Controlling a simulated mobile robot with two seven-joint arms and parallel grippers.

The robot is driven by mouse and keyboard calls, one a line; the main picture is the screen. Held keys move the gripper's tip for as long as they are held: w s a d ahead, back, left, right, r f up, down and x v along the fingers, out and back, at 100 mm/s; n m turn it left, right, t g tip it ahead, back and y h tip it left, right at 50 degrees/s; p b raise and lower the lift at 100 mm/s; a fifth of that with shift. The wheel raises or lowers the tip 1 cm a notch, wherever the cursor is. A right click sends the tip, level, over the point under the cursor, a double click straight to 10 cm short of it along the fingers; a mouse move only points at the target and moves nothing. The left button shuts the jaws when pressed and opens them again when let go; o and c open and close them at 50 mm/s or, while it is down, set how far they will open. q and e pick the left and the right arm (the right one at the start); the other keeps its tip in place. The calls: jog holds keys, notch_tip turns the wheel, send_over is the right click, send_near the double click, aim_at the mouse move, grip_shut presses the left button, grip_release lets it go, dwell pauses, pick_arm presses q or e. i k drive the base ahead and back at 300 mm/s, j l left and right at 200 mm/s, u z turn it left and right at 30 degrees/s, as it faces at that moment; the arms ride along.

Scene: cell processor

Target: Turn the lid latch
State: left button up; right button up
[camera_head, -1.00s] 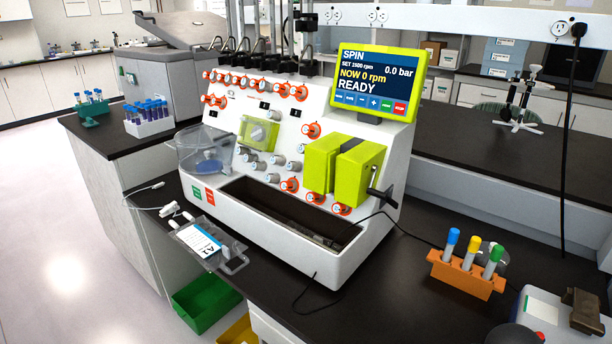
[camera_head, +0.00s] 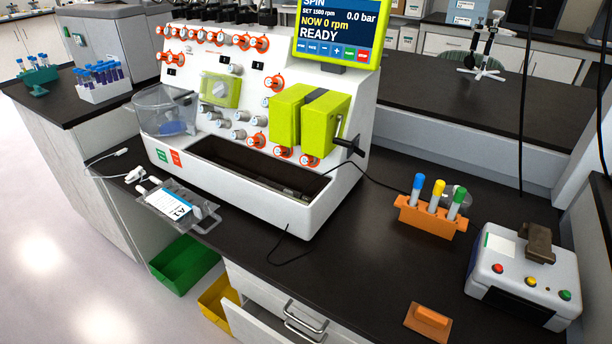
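The white cell processor (camera_head: 215,157) stands on the dark bench. A lime-green block with a dark strip (camera_head: 311,120) is on its right front, with a black lever-like part (camera_head: 348,146) sticking out at its right side. A smaller lime-green panel with a grey knob (camera_head: 219,90) sits left of it. A clear round bowl cover (camera_head: 166,106) is at the machine's left end. I cannot tell which of these parts is the lid latch. Neither of my grippers is in view.
A screen (camera_head: 335,32) reads READY and 0 rpm. An orange rack (camera_head: 431,217) holds capped tubes. A white device with coloured buttons (camera_head: 523,270) and an orange block (camera_head: 428,321) are at right. A labelled bag (camera_head: 178,207) lies at the front edge. Bench between is mostly clear.

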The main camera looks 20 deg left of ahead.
aim_at(193, 129)
jog(key=u, duration=1.05)
jog(key=i+j+u, duration=0.2)
jog(key=u, duration=0.25)
jog(key=i+j+u, duration=0.25)
jog(key=u, duration=0.15)
jog(key=j, duration=0.1)
